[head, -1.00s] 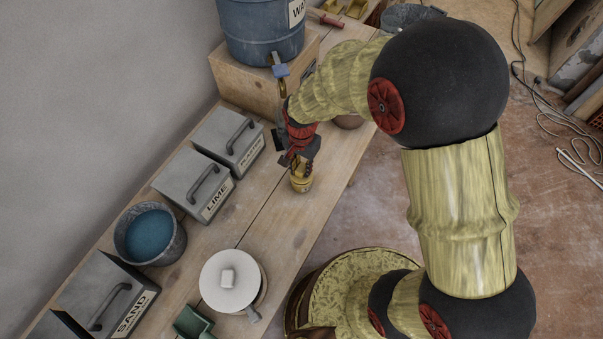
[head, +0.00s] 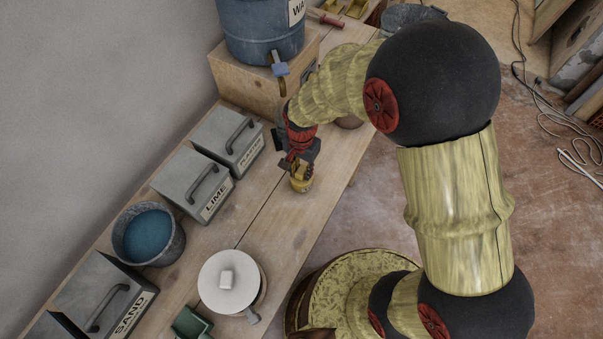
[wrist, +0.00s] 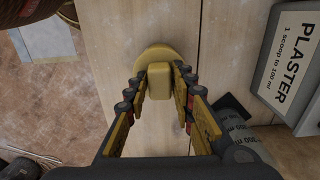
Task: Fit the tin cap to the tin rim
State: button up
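The yellow tin (head: 301,186) stands on the bench plank, to the right of the grey boxes in the head view. My gripper (head: 300,168) points down at its top. In the wrist view the round yellow tin cap (wrist: 154,53) shows beyond the fingertips, with its block-like knob (wrist: 160,84) between them. My gripper (wrist: 160,76) looks closed on this knob from both sides. The tin rim is hidden under the cap and fingers, so I cannot tell whether the cap sits flush on it.
Grey boxes labelled LIME (head: 190,184) and PLASTER (head: 228,140) stand left of the tin. A bucket of blue liquid (head: 148,235) and a white round plate (head: 229,282) are nearer. A wooden box (head: 262,85) bearing a blue water container (head: 262,30) stands behind.

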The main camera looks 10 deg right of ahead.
jog(key=o, duration=0.4)
jog(key=shift+c, duration=0.2)
jog(key=shift+r, duration=0.1)
notch_tip(320, 180, up, 12)
dwell(0.4)
dwell(0.4)
jog(key=s+d+r+n+t, duration=0.2)
jog(key=s+d+r, duration=0.4)
jog(key=r, duration=0.3)
jog(key=s+d+r+n+t, duration=0.3)
jog(key=s+d+r+n, duration=0.2)
jog(key=r, duration=0.5)
jog(key=s+d, duration=0.2)
jog(key=s, duration=0.1)
jog(key=shift+s+d+t, duration=0.3)
jog(key=shift+s, duration=0.1)
